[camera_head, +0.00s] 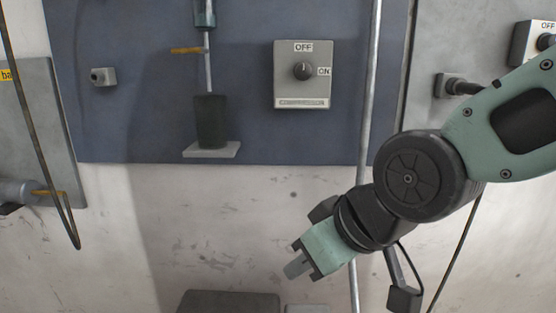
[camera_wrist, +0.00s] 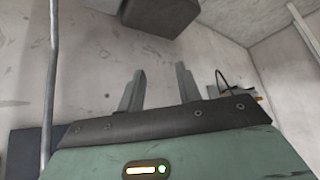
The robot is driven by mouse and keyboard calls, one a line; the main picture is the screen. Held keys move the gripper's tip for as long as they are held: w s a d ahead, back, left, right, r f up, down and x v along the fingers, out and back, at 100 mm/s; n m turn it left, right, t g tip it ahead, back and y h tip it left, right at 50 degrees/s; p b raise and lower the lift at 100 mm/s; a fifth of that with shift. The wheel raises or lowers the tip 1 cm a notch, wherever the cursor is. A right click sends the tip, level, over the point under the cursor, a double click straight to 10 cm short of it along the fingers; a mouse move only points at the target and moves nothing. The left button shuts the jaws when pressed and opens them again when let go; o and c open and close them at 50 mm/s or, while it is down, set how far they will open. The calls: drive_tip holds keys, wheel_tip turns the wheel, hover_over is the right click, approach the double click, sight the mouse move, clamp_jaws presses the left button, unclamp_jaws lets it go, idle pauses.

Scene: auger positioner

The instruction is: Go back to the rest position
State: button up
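My gripper (camera_head: 297,266) is in the lower middle of the head view, in front of the pale wall and below the blue panel. It points down and to the left. In the wrist view my gripper (camera_wrist: 158,80) shows two grey fingers standing apart with nothing between them. It touches nothing that I can see. My arm comes in from the right edge of the head view.
A control box (camera_head: 302,75) with a dark knob marked OFF and ON sits on the blue panel (camera_head: 130,125). A black cylinder (camera_head: 211,122) is left of it. A vertical pipe (camera_head: 366,110) passes behind my arm. A dark box (camera_head: 228,302) is low down.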

drive_tip(key=s+d+f+g+h, duration=0.45)
drive_tip(key=s+d+f, duration=0.4)
drive_tip(key=s, duration=0.35)
wheel_tip(320, 180, up, 24)
drive_tip(key=d+p, duration=0.1)
drive_tip(key=p, duration=2.2)
drive_tip(key=shift+d+g, duration=0.15)
drive_tip(key=shift+g, duration=0.2)
drive_tip(key=shift+s, duration=0.1)
